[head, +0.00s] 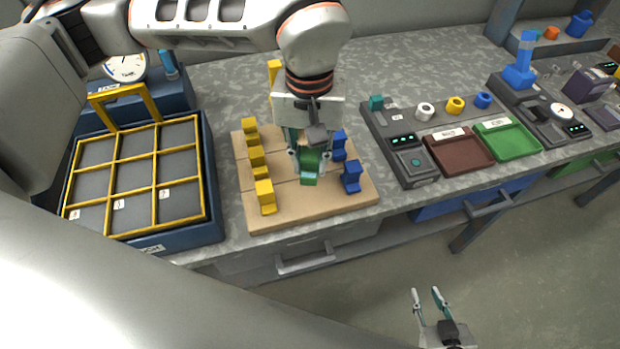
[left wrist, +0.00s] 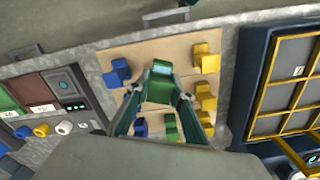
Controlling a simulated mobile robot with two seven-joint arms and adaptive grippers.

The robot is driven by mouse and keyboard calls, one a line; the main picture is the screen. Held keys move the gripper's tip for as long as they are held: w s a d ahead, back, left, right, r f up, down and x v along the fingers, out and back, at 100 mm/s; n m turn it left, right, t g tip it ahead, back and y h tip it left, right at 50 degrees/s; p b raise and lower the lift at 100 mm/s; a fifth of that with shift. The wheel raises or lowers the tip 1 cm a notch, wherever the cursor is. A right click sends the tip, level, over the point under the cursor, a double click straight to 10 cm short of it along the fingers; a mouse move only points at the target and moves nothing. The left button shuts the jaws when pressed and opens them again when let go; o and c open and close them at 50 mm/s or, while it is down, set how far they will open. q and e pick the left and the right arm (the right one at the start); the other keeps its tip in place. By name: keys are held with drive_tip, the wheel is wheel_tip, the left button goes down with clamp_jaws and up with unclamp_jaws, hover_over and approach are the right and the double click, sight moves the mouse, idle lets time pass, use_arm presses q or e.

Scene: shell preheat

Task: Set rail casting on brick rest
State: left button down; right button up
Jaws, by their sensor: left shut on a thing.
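My left gripper (head: 308,165) is shut on a green casting (head: 309,181), over the middle of the tan brick rest (head: 300,218). In the left wrist view, the green casting (left wrist: 160,80) shows between the fingertips (left wrist: 161,96), with more green lower down between the fingers. I cannot tell whether the casting touches the bricks. Yellow stepped pieces (head: 264,197) stand along the left of the rest and blue ones (head: 351,178) along the right. My arm and gripper hide part of the rest. My right gripper (head: 429,292) is open and empty, over the floor in front of the bench.
A blue box with a yellow-framed grid (head: 138,177) stands left of the rest. On the right are a grey panel (head: 413,176), a brown tray (head: 460,151) and a green tray (head: 507,140). The grey bench top (head: 400,60) has free room behind.

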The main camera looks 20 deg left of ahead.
sight(309, 154)
use_arm(q)
drive_tip(key=shift+f, duration=3.35)
drive_tip(key=shift+f, duration=0.1)
drive_tip(key=c, duration=1.8)
unclamp_jaws()
drive_tip(key=shift+f, duration=0.1)
drive_tip(key=shift+o, duration=0.2)
wheel_tip(309, 154, up, 12)
drive_tip(key=shift+r, duration=0.2)
